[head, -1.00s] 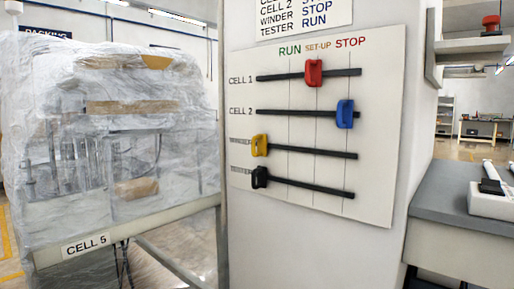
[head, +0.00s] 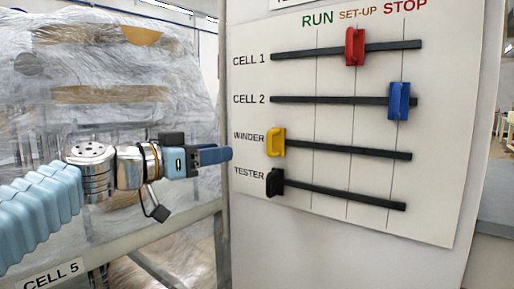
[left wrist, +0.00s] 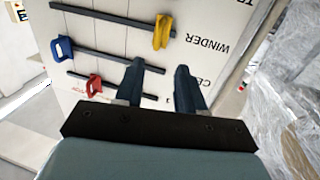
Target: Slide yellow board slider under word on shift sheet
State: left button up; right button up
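The yellow slider (head: 276,142) sits at the left end of the WINDER track (head: 345,150), left of the RUN line. It also shows in the left wrist view (left wrist: 162,32), beyond my fingertips. The white board (head: 430,200) has RUN, SET-UP and STOP printed above its lines. Only the bottom edge of the shift sheet (head: 290,3) shows at the top, and its words cannot be read now. My left gripper (head: 228,155) is left of the yellow slider, apart from it. In the left wrist view its fingers (left wrist: 160,66) are spread and empty. My right gripper is out of view.
The red slider (head: 355,46) is near SET-UP on CELL 1, the blue slider (head: 399,100) near STOP on CELL 2. The black slider (head: 274,182) sits at the left end of TESTER, just below the yellow one. A plastic-wrapped machine (head: 110,90) stands behind my left arm.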

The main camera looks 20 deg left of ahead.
pick_arm(q)
jog(key=p, duration=0.5)
send_near(273, 143)
jog(key=w+d, duration=0.3)
jog(key=d, duration=0.1)
jog(key=shift+w+d+r, duration=0.2)
jog(key=shift+w+r, duration=0.05)
jog(key=shift+r, duration=0.15)
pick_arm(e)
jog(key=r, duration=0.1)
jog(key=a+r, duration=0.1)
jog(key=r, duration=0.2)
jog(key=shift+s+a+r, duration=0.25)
pick_arm(q)
jog(key=shift+c, duration=0.2)
grip_shut()
